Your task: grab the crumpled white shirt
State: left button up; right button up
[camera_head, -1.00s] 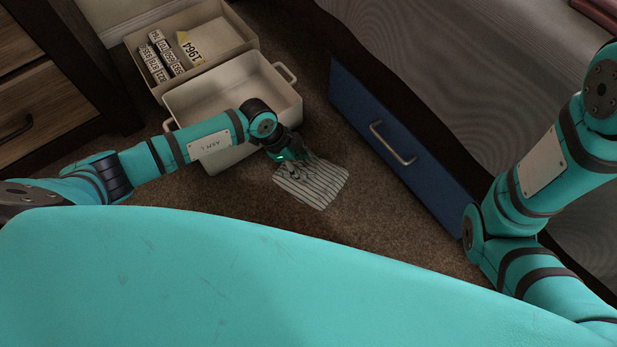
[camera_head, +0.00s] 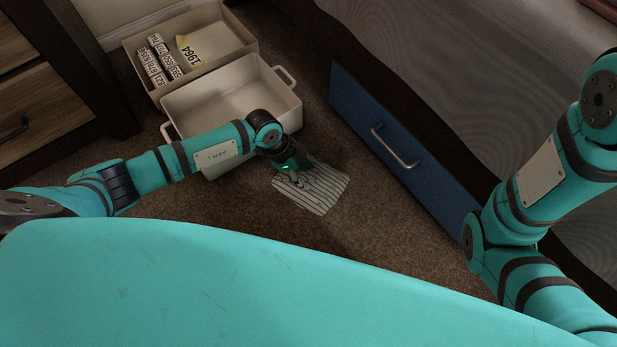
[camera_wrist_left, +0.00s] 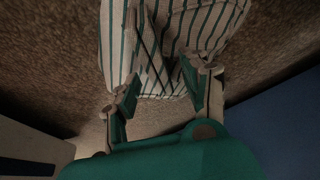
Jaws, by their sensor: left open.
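The crumpled white shirt (camera_head: 322,194) has dark stripes and lies on the brown carpet, right of the white bin. My left gripper (camera_head: 303,171) is over the shirt's upper left part and covers some of it. In the left wrist view, the shirt (camera_wrist_left: 205,22) fills the top middle, with dark green stripes and folds. The left gripper (camera_wrist_left: 160,78) is open there, its two fingers apart on either side of a bunched fold at the shirt's near edge. I cannot tell whether the fingers touch the cloth. My right gripper is out of view; only that arm shows.
An empty white bin (camera_head: 222,88) with handles stands behind my left arm. A beige box (camera_head: 228,22) behind it holds several labelled items. A blue drawer front (camera_head: 357,112) with a metal handle is to the right. Carpet (camera_head: 385,220) is clear around the shirt.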

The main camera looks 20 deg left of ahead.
pick_arm(q)
jog(key=shift+f, duration=0.1)
dwell(0.3)
grip_shut()
